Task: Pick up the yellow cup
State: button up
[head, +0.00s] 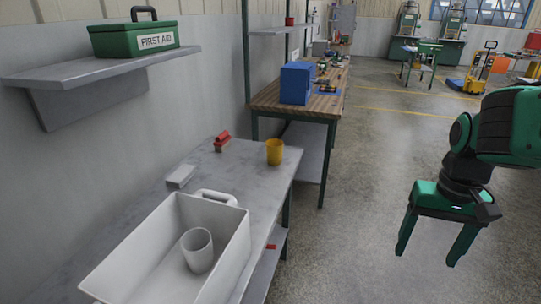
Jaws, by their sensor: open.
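The yellow cup (275,152) stands upright on the grey table (262,185), close to its far right corner. Its handle cannot be made out clearly. My gripper (428,260) hangs at the right of the head view, over the open floor. It points down, with its two green fingers apart and nothing between them. It is well to the right of the cup and does not touch it.
A white tote (128,272) holding a white cup (197,250) stands on the near part of the table. A red object (222,141) and a grey block (181,176) lie left of the yellow cup. A shelf (60,76) with a first aid box (135,38) juts above.

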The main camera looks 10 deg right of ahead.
aim_at(274, 153)
jog(key=k, duration=0.65)
jog(key=z, duration=0.25)
jog(key=i, duration=1.5)
jog(key=z, duration=0.05)
